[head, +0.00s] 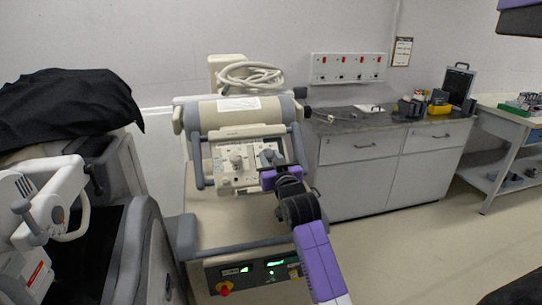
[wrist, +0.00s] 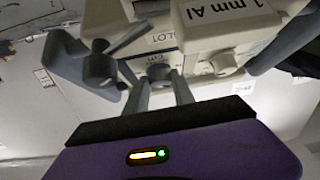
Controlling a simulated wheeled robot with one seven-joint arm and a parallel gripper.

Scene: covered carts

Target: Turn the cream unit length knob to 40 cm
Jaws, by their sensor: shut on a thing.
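The cream unit (head: 225,178) stands in the middle of the head view, with knobs on its front panel. My gripper (head: 268,160) is at the right part of that panel, reached from the front right. In the wrist view my gripper (wrist: 160,92) has its two grey fingers shut on a small grey knob (wrist: 158,71) with a "cm" mark beside it, the length knob. The fingers hide the knob's sides and much of its scale, so its setting cannot be read.
A black-covered cart (head: 70,110) and a white arm-like unit (head: 45,210) stand left. A counter (head: 375,125) is at right; floor before it is clear.

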